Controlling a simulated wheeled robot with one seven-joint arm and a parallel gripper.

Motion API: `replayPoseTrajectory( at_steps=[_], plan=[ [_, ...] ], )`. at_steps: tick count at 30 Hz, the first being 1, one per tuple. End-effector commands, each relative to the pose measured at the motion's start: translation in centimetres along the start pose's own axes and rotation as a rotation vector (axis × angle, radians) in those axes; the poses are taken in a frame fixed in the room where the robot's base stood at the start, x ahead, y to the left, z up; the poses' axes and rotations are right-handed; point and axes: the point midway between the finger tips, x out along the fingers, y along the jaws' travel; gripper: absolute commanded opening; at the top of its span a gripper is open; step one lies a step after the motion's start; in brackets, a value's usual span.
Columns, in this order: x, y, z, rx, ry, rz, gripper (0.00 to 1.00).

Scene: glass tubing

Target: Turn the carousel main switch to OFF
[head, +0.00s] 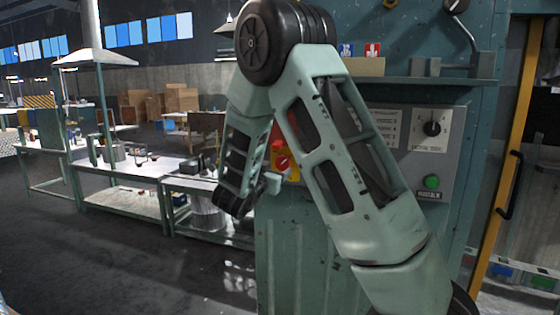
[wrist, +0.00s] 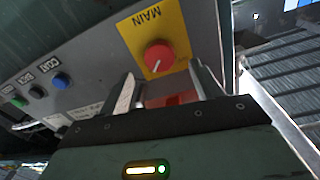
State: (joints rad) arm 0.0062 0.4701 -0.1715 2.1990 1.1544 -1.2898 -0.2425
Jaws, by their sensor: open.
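The main switch is a red round knob (head: 283,163) on a yellow plate on the green machine cabinet, partly behind my arm in the head view. In the wrist view the red knob (wrist: 158,57) shows a small white mark, and its yellow plate (wrist: 133,33) reads MAIN upside down. The OFF lettering is not legible. My gripper (wrist: 166,80) is open, its two fingers pointing toward the knob, one on either side of its line. The knob appears just beyond the fingertips; I cannot tell whether they touch. In the head view my gripper (head: 270,183) is beside the switch.
A red part (wrist: 184,98) shows between the fingers. Blue, black and green buttons (wrist: 61,81) sit on the panel beside the plate. The cabinet also carries a black rotary knob (head: 433,128) and a green button (head: 431,181). Workbenches (head: 130,198) stand left; the floor before them is clear.

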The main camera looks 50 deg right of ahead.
Motion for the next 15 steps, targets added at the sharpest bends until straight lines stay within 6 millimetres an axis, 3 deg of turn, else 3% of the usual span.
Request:
replayPoseTrajectory(
  at_steps=[6, 15],
  plan=[
    [3.7, 0.0, -0.2, 0.0, -0.001, 0.002, 0.65],
    [5.5, 0.0, 0.0, 0.0, -0.001, 0.0, 0.65]
  ],
)
